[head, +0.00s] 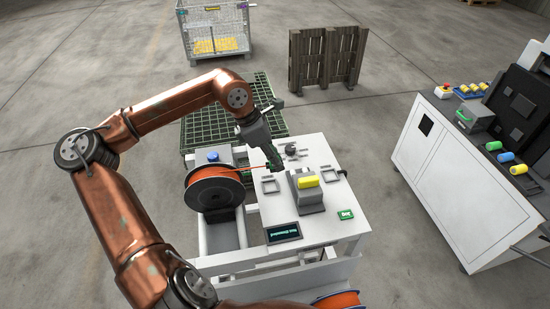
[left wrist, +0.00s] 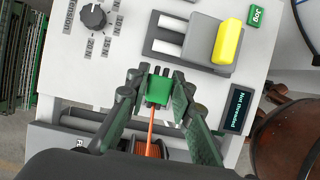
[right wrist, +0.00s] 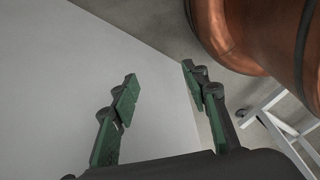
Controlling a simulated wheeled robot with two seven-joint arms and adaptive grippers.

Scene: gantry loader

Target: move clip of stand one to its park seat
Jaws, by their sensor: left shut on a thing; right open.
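My left gripper (left wrist: 158,82) is shut on a small green clip (left wrist: 158,90), with a finger on each side of it. An orange filament (left wrist: 151,125) runs from the clip back to the orange spool (head: 215,187) at the left of the stand. In the head view my left gripper (head: 274,165) is over the white stand top (head: 320,218). The two small grey frames (head: 270,185) (head: 326,173) there look like seats; which is the park seat I cannot tell. My right gripper (right wrist: 158,73) is open and empty beside a pale surface.
A green grated pallet (head: 262,97) lies behind. A white machine cabinet (head: 435,155) stands at the right.

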